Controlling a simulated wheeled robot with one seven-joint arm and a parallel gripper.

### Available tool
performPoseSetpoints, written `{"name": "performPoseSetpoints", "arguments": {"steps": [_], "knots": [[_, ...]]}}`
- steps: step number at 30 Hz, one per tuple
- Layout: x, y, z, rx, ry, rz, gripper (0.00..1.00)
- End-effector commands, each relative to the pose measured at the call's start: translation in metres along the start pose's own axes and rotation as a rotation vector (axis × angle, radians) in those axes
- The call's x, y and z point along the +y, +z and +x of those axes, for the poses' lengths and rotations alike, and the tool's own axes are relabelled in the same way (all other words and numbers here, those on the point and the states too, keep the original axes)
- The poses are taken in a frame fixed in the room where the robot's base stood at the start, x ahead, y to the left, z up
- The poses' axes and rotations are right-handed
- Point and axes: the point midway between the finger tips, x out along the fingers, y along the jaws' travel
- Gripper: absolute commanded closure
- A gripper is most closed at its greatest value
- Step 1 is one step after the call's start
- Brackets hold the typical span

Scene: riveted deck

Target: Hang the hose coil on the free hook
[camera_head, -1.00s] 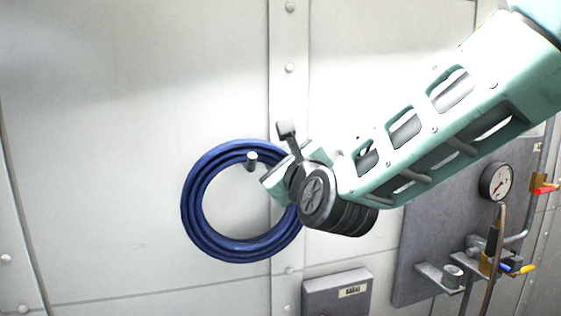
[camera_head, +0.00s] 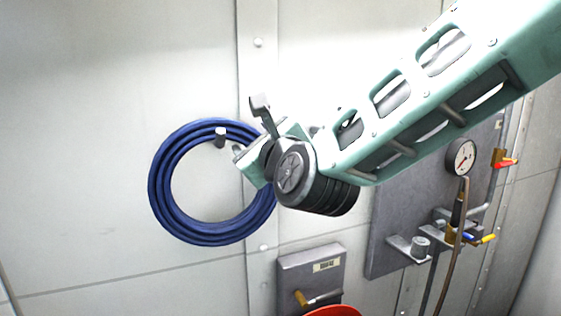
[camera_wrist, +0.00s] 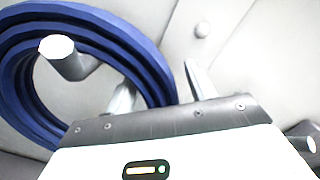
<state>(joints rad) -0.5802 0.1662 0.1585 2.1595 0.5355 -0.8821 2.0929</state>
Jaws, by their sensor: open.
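The blue hose coil (camera_head: 165,205) hangs flat along the pale wall, its top over a short grey hook (camera_head: 220,138). In the wrist view the coil (camera_wrist: 20,85) passes around the hook (camera_wrist: 65,58), whose pale end faces me. My gripper (camera_head: 240,160) is at the coil's right side. In the wrist view its open fingers (camera_wrist: 158,88) straddle the coil's near strand, one inside the ring and one outside, with visible gaps. Part of the coil's right side is hidden behind my wrist. I cannot see another hook clearly.
A grey panel (camera_head: 390,225) at the right carries a gauge (camera_head: 461,157), pipes and valves with coloured handles. A grey box (camera_head: 312,270) is on the wall below my wrist. A red round thing (camera_head: 333,311) shows at the bottom edge. The wall left of the coil is clear.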

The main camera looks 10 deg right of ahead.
Motion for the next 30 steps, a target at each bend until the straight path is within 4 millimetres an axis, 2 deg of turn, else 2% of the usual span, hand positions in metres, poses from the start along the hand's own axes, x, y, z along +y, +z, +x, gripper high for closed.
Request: {"name": "performPoseSetpoints", "arguments": {"steps": [9, 18, 22, 27, 30], "knots": [[0.002, -0.003, -0.069, -0.005, -0.002, 0.001, 0.45], [0.001, -0.001, -0.125, -0.005, -0.003, 0.003, 0.45], [0.0, 0.0, -0.141, -0.004, -0.003, 0.003, 0.45], [0.001, -0.001, -0.15, -0.001, 0.003, -0.006, 0.45], [0.017, -0.008, -0.15, 0.011, 0.074, -0.119, 0.45]]}}
